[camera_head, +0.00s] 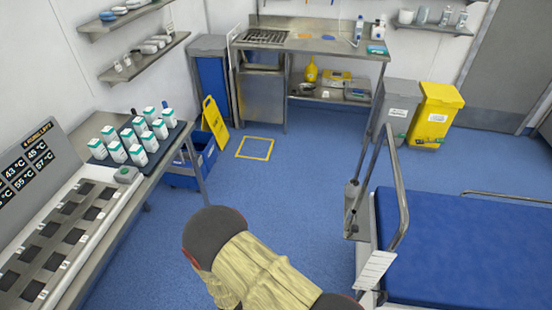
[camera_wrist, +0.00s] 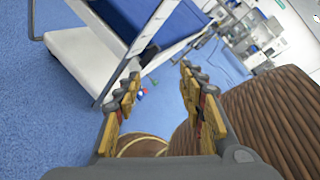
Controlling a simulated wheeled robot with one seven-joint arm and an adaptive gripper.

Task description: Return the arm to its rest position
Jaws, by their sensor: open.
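My gripper (camera_wrist: 160,80) shows in the wrist view with its two fingers spread apart and nothing between them. Blue floor and the frame of the wheeled bed lie beyond the fingertips. In the head view my arm, in a beige sleeve with a dark rounded joint, rises from the bottom centre over the floor. The gripper itself is out of sight in the head view.
A bed (camera_head: 470,245) with a blue mattress stands at right, its rail near my arm. A yellow sign (camera_head: 215,124) and bins (camera_head: 435,115) stand farther back. Middle floor is clear.

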